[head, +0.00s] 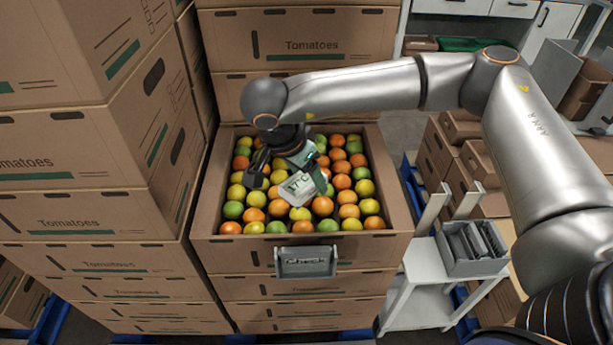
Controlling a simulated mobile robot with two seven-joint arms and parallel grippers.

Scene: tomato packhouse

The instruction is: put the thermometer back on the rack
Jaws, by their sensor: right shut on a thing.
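The thermometer (297,189) is a pale, flat device with a display, tilted over an open box of tomatoes. My right gripper (284,163) reaches in from the right and is shut on the thermometer. Its arm covers part of the view behind. A grey slotted holder (475,263), which may be the rack, stands on a small white stand to the right, well apart from the gripper. Several dark upright plates show in it. My left gripper is not in view.
The open box (208,208) holds many green, yellow and orange tomatoes. A grey bin marked "Check" (306,262) hangs on its front. Tall stacks of tomato boxes (88,200) stand close on the left. The white stand (420,262) has some bare top.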

